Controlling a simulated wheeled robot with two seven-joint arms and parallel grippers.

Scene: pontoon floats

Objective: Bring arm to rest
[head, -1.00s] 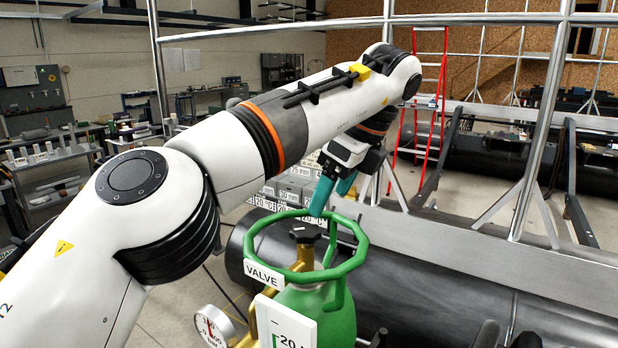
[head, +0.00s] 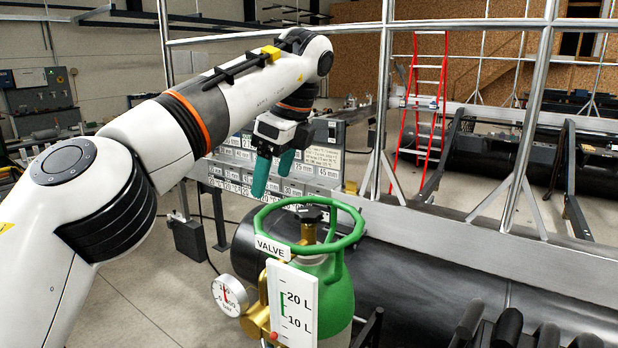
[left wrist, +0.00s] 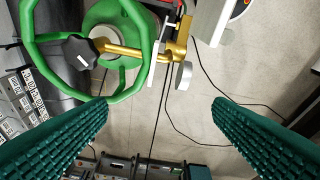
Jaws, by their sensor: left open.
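My left arm reaches in from the left in the head view. Its gripper (head: 273,174) points down with its two teal fingers apart and nothing between them. It is in the air, left of and above the green gas cylinder (head: 340,290) and its green ring guard (head: 352,236). In the left wrist view both teal fingers (left wrist: 160,125) stand wide apart over bare floor. The ring guard and the black valve knob (left wrist: 82,50) show at the top left there, apart from the fingers. My right gripper is not in view.
A pressure gauge (head: 230,294) and a white litre scale (head: 292,304) sit on the cylinder's front. A black pontoon float (head: 420,276) lies behind it. A metal-tube frame (head: 381,110), a red ladder (head: 441,105) and a panel of labelled blocks (head: 318,160) stand farther back. Floor at lower left is clear.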

